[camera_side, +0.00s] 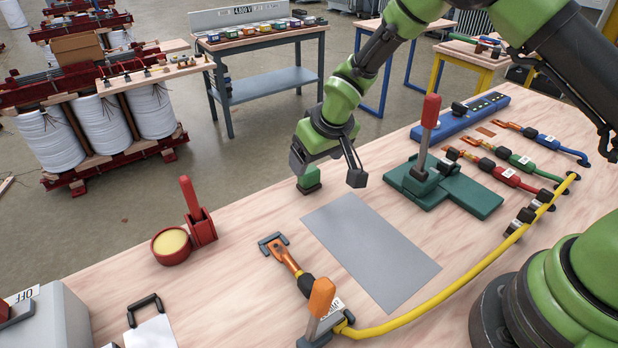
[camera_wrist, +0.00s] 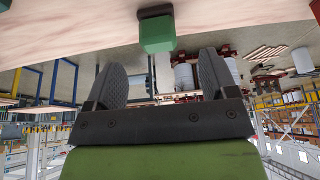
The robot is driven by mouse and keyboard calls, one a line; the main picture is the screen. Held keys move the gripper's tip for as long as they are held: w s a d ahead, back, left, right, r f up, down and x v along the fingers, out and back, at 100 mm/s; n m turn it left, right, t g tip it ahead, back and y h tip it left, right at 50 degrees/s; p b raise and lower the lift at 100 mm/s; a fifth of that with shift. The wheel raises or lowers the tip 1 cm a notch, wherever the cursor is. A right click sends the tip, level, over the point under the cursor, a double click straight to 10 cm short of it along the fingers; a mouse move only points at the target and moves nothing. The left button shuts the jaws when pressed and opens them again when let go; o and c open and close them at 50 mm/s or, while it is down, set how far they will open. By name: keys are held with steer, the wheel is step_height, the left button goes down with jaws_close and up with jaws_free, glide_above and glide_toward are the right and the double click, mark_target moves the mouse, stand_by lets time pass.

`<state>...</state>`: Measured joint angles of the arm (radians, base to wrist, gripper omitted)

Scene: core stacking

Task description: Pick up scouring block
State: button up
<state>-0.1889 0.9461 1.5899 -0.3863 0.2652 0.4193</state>
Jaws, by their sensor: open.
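The scouring block is a small green block (camera_side: 310,181) standing on the wooden bench near its far edge in the side view. It also shows in the wrist view (camera_wrist: 156,33), at the top centre, where the scene appears upside down. My gripper (camera_side: 326,170) is open and empty, its fingers spread wide. In the side view it is just above and beside the block, partly overlapping it. In the wrist view my gripper (camera_wrist: 162,74) has the block beyond its fingertips, roughly in line with the gap. The fingers appear apart from the block.
A grey sheet (camera_side: 370,250) lies in front of the block. A green fixture with a red lever (camera_side: 429,122) stands to the right. A red cup with yellow contents (camera_side: 171,245) and red holder are left. A yellow cable (camera_side: 478,257) crosses the bench. Bench around the block is clear.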

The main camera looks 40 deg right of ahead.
mark_target(311, 171)
steer(key=shift+x, duration=3.85)
steer(key=shift+d, duration=0.1)
steer(key=c, duration=1)
